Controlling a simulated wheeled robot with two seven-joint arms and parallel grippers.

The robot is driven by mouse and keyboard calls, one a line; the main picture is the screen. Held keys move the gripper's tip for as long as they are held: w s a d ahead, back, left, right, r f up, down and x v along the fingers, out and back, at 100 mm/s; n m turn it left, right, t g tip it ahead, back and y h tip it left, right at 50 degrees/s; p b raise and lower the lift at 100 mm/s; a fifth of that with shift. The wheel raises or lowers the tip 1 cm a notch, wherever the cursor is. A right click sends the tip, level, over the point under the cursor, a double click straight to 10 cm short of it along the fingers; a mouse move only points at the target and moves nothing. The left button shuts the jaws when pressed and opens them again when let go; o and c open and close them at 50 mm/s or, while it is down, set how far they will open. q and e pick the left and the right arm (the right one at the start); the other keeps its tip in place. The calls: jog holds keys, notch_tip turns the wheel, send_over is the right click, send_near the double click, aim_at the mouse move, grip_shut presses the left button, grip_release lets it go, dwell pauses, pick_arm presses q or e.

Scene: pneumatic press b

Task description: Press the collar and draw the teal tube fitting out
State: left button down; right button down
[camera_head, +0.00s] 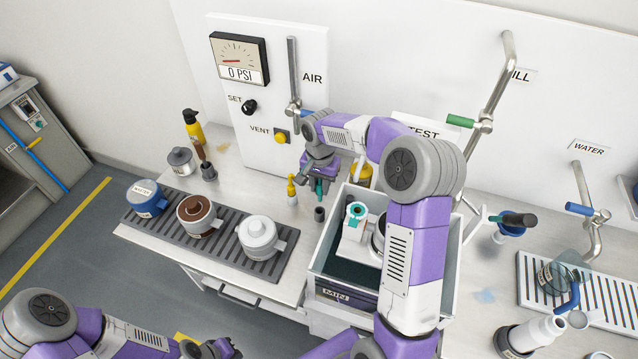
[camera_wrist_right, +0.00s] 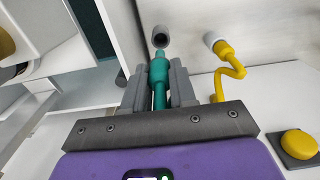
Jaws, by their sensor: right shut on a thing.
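My right gripper (camera_head: 318,178) is shut on a teal tube fitting (camera_head: 320,187), above the bench at the foot of the white panel. In the right wrist view the teal fitting (camera_wrist_right: 158,72) is between the fingers of that gripper (camera_wrist_right: 158,90), its narrow end toward a small dark grey hollow cylinder (camera_wrist_right: 161,37). This cylinder (camera_head: 319,214) stands on the bench; contact cannot be told. A white block (camera_head: 352,232) with a teal ring (camera_head: 356,211) sits in the open-topped box. My left gripper (camera_head: 222,349) is low in the head view, its fingers unclear.
The box (camera_head: 338,288) stands right of the gripper. A yellow coiled piece (camera_head: 292,189) is close on its left. Lidded pots (camera_head: 261,236) sit on a slatted mat at left. The panel has a gauge (camera_head: 239,60) reading 0 PSI and a yellow button (camera_head: 281,137).

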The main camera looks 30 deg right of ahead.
aim_at(319, 195)
jog(key=shift+f, duration=0.1)
jog(key=shift+a+f+b, duration=0.1)
jog(key=shift+f+b, duration=1.3)
jog(key=shift+f, duration=0.65)
jog(key=shift+f, duration=0.2)
jog(key=shift+f+b, duration=1.35)
jog(key=shift+f, duration=0.55)
jog(key=shift+f, duration=0.1)
jog(key=c, duration=0.8)
grip_release()
notch_tip(319, 195, up, 8)
jog(key=shift+f+p, duration=0.2)
jog(key=shift+p, duration=0.75)
